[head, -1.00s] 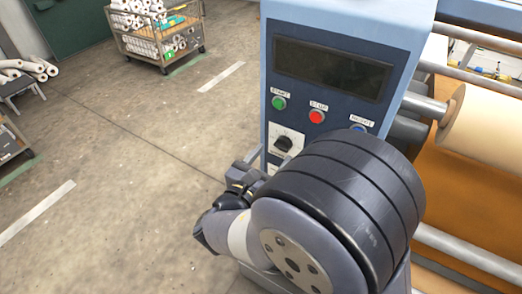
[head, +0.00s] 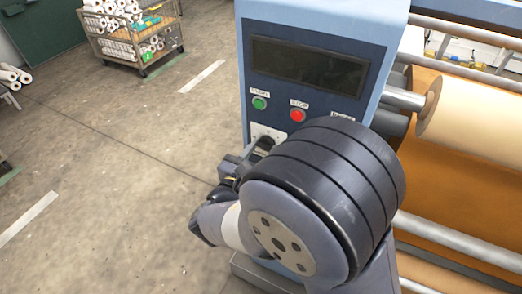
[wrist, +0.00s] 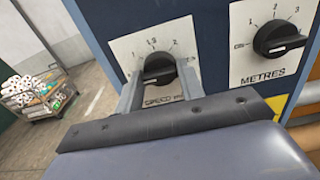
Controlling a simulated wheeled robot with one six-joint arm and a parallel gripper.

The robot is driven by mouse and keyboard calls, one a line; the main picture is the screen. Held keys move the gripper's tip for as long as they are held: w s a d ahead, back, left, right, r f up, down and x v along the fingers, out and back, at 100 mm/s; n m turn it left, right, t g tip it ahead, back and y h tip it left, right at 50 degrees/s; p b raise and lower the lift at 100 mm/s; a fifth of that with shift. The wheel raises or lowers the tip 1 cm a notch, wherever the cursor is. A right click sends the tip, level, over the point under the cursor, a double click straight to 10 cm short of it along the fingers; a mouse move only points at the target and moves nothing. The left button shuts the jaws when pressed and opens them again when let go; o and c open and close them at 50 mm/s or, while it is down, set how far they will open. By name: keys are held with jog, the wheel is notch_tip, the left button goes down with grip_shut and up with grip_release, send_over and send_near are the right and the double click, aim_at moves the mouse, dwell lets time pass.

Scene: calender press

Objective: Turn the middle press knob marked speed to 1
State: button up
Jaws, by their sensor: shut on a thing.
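The speed knob (wrist: 157,70) is a black rotary knob on a white plate lettered SPEED, with a number scale around its top.
A METRES knob (wrist: 279,36) sits close to the right of the gripped one. Above are a green button (head: 259,103), a red button (head: 297,115) and a dark display (head: 308,66). Rollers (head: 465,115) stand right. A cart (head: 135,45) stands far left; the floor between is clear.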

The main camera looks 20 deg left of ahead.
jog(key=shift+f+m+b, duration=0.15)
jog(key=shift+m+b, duration=0.15)
jog(key=shift+b, duration=0.35)
jog(key=m+b, duration=0.8)
jog(key=b, duration=0.4)
jog(key=shift+b, duration=0.3)
jog(key=o, duration=1)
